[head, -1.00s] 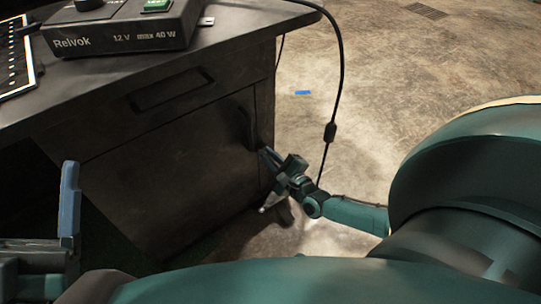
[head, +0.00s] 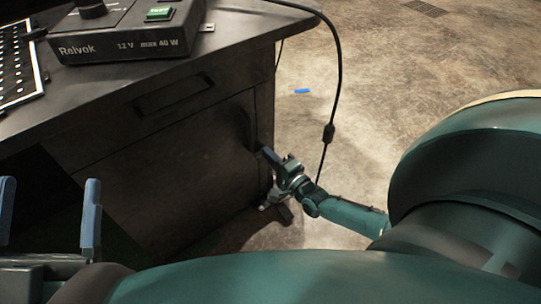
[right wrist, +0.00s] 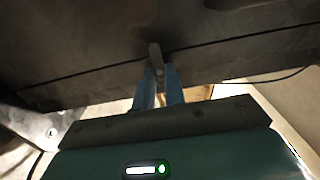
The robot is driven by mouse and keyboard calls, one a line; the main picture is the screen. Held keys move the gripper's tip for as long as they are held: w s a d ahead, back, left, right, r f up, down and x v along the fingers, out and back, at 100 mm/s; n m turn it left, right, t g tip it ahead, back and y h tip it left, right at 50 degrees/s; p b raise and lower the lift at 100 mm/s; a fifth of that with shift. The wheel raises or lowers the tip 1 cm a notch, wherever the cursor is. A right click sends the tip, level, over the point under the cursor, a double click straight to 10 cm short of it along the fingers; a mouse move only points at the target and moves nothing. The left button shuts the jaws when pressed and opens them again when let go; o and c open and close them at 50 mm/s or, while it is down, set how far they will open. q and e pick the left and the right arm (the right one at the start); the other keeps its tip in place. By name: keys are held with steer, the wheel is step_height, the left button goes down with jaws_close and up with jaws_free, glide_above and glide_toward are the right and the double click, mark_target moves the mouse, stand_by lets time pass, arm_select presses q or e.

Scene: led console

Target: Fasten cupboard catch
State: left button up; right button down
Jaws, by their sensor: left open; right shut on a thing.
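The cupboard door (head: 190,165) is the dark panel under the desk top in the head view. My right gripper (head: 267,156) is at the door's right edge there. The right wrist view shows its two blue fingers (right wrist: 160,76) shut on a short grey lever, the catch (right wrist: 155,54). The lever lies across a dark seam in the panel. The head view hides the catch behind the gripper, and I cannot tell whether it is fully fastened. My left gripper (head: 48,190) is open and empty at the lower left, away from the door.
A control box (head: 125,38) labelled Relvok stands on the desk top (head: 235,32), with a dotted panel (head: 18,65) at its left. A black cable (head: 337,75) hangs off the desk near my right arm. The concrete floor (head: 420,55) at the right is mostly clear.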

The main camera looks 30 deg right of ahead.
stand_by(0.5)
steer(key=c, duration=1.5)
jaws_free()
steer(key=shift+o, duration=0.2)
arm_select(q)
steer(key=shift+s+d+f+n+g+y+p, duration=0.1)
steer(key=shift+s+f+n+g+y+p, duration=0.15)
steer(key=shift+f+n+y+p, duration=0.3)
steer(key=shift+s+f+n+g+y+p, duration=0.15)
steer(key=shift+f+n+g+y+p, duration=0.25)
steer(key=shift+f+p, duration=0.35)
steer(key=shift+s+d+f+n+g+y+p, duration=0.1)
steer(key=shift+s+f+n+g+y+p, duration=0.15)
steer(key=shift+f+n+y+p, duration=0.35)
arm_select(e)
steer(key=s+d, duration=0.1)
steer(key=s, duration=1.2)
arm_select(q)
steer(key=shift+w, duration=0.1)
arm_select(e)
steer(key=shift+a, duration=0.1)
